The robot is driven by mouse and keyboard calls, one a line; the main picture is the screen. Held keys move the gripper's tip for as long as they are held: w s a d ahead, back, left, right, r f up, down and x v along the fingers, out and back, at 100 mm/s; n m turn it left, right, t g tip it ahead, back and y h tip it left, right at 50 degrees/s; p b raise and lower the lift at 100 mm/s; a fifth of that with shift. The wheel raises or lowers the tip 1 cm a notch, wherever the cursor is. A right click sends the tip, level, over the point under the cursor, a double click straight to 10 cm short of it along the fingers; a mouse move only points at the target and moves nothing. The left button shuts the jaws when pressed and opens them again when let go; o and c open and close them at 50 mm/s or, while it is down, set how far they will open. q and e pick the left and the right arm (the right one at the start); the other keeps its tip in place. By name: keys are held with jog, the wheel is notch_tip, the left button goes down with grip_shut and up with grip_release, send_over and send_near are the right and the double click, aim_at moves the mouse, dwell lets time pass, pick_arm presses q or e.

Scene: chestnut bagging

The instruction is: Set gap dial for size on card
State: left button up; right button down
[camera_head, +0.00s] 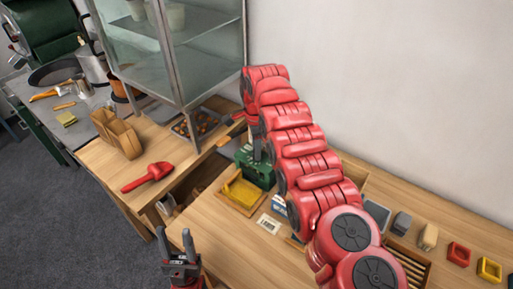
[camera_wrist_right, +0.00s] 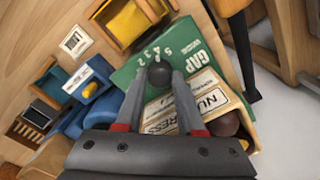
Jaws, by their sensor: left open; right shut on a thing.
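The green nut press (camera_head: 262,176) stands on the wooden bench, partly hidden by my right arm. In the right wrist view its green face (camera_wrist_right: 127,75) carries the word GAP, a row of numbers and a NUT PRESS label (camera_wrist_right: 212,92). The dark round dial knob (camera_wrist_right: 160,74) sits between the fingertips of my right gripper (camera_wrist_right: 160,82), which is shut on it. The dial's exact setting is hard to read. A small white card (camera_head: 268,223) lies on the bench; it also shows in the wrist view (camera_wrist_right: 75,42), its print too small to read. My left gripper (camera_head: 178,247) is open and empty.
A yellow tray (camera_head: 243,193) sits beside the press. A glass cabinet (camera_head: 180,50) stands behind. Small coloured bins (camera_head: 459,254) line the right. The bench's front middle is clear.

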jog(key=shift+m, duration=0.3)
jog(key=c, duration=0.8)
grip_release()
jog(key=shift+r, duration=0.5)
notch_tip(320, 180, up, 16)
jog(key=p, duration=1.6)
jog(key=shift+r, duration=0.15)
